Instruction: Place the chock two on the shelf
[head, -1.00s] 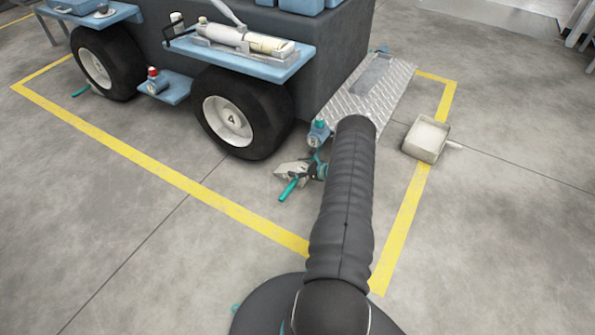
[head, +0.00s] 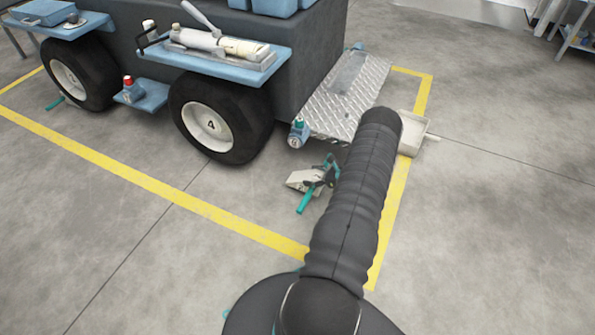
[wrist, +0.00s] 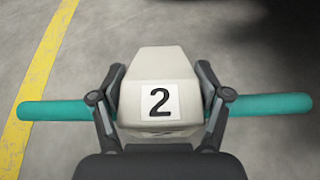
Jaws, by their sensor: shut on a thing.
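Chock two (head: 302,180) is a pale wedge with a teal bar handle, in front of the cart's near wheel. In the wrist view the chock (wrist: 158,68) fills the middle, its label "2" facing the camera and the teal bar reaching out on both sides. My gripper (head: 325,176) is shut on it, a finger on each side. The chock looks held above the floor. A blue side shelf (head: 278,68) on the cart carries a pump-like tool. A lower blue shelf (head: 152,99) between the wheels holds a red-capped bottle. I cannot tell which shelf is meant.
The near wheel (head: 212,125) is marked 4. A metal tread plate (head: 345,95) with a blue bottle (head: 298,134) is at the cart's end. A pale tray (head: 414,130) lies partly behind my arm. A yellow floor line (head: 150,184) surrounds the cart. Open floor lies left and right.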

